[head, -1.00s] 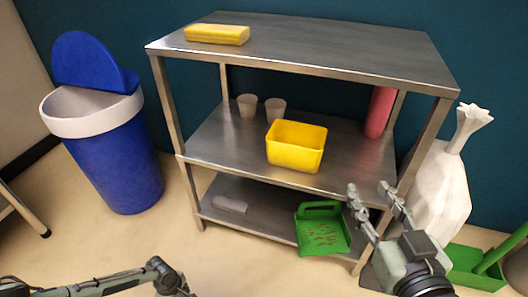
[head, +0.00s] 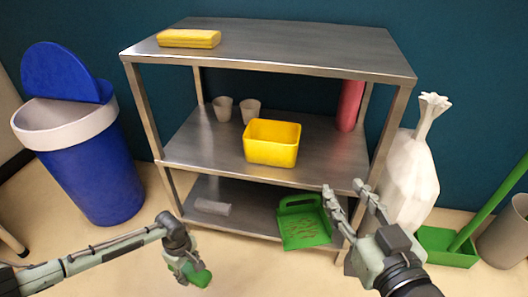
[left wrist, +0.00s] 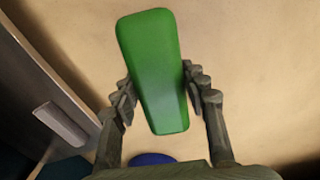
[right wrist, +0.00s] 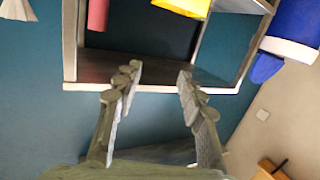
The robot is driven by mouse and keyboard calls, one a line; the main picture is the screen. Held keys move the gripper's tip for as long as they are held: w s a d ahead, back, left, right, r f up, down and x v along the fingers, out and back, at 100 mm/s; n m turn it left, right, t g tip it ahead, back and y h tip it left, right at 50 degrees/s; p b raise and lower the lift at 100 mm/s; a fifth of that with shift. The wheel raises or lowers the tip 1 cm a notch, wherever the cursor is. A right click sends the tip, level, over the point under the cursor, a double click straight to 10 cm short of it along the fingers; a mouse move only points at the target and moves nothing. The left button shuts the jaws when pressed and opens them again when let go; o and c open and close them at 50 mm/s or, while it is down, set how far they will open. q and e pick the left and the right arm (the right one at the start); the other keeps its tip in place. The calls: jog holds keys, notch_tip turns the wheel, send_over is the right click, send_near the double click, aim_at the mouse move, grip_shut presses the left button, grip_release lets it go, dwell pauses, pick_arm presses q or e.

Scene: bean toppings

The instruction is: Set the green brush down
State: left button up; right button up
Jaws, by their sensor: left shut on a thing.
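The green brush (head: 201,277) is held in my left gripper (head: 185,268), low in front of the shelf, above the floor. In the left wrist view the brush (left wrist: 152,75) is a green block between the two fingers, which close on its sides. Its bristles are not visible. My right gripper (head: 343,188) is open and empty in front of the shelf's right side. It is also open in the right wrist view (right wrist: 160,72). A green dustpan (head: 303,236) with small brown bits in it lies on the bottom shelf, at the right.
The metal shelf (head: 320,50) carries a yellow sponge (head: 189,39), a yellow tub (head: 272,155), cups (head: 251,110) and a red cylinder (head: 349,106). A blue bin (head: 90,180) stands left; a white sack (head: 408,180) stands right. The floor in front is clear.

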pick_arm(q)
jog(key=w+d+r+m, duration=0.3)
jog(key=r, duration=0.7)
jog(key=w+d+r+m, duration=0.3)
jog(key=r, duration=0.6)
pick_arm(e)
jog(key=s+d+f+m+g+h+p, duration=0.1)
jog(key=s+d+f+g+h+p, duration=0.2)
jog(key=f, duration=0.5)
jog(key=d+f+g+h+p, duration=0.1)
jog(key=d+f+g+p, duration=0.3)
jog(key=f, duration=0.5)
pick_arm(q)
jog(key=s+r+m+p, duration=0.1)
jog(key=r+m, duration=0.3)
jog(key=r, duration=1)
jog(key=s+d+r+m+p, duration=0.1)
jog(key=s+r+m, duration=0.2)
jog(key=r, duration=1)
jog(key=shift+d+r+m, duration=0.3)
jog(key=shift+r+m, duration=0.05)
jog(key=shift+m, duration=0.05)
pick_arm(e)
jog(key=s+d+f+m+g+h, duration=0.1)
jog(key=s+d+f+g+h, duration=0.1)
jog(key=s+d+f+g, duration=0.4)
jog(key=s+d+f, duration=0.2)
jog(key=s+d, duration=0.1)
jog(key=shift+s, duration=0.2)
